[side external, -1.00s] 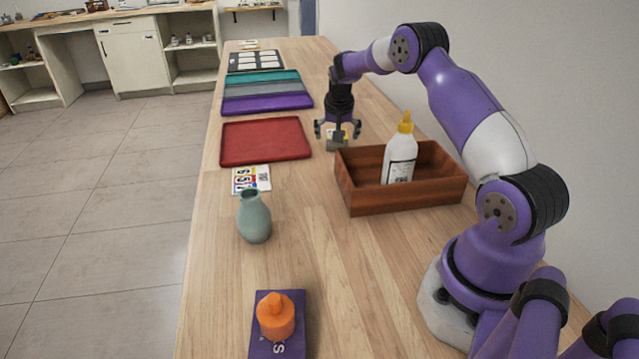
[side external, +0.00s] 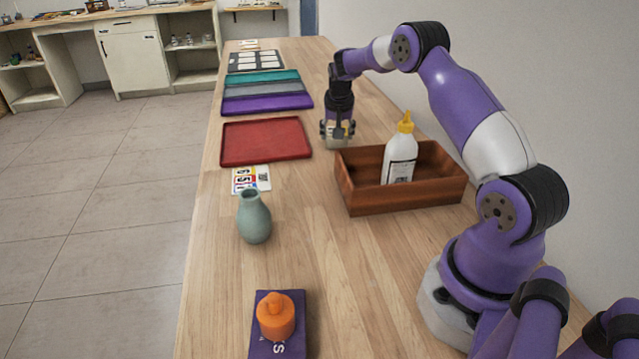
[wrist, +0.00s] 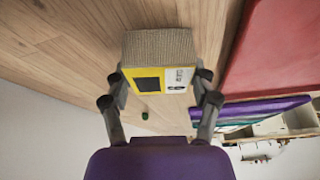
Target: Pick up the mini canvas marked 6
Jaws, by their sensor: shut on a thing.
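My gripper (side external: 338,129) is at the far side of the wooden box, above the table. In the wrist view my gripper (wrist: 162,90) has one finger on each side of a small block and is shut on it. The block, the mini canvas (wrist: 157,46), has a woven beige face and a yellow-edged label with a black square; the printed mark is too small to read surely. It also shows as a small pale piece between the fingers in the side view (side external: 337,143). Whether it touches the table is hard to tell.
A brown wooden box (side external: 400,199) holding a white bottle (side external: 400,160) stands nearby. A red tray (side external: 265,141) lies left of my gripper.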

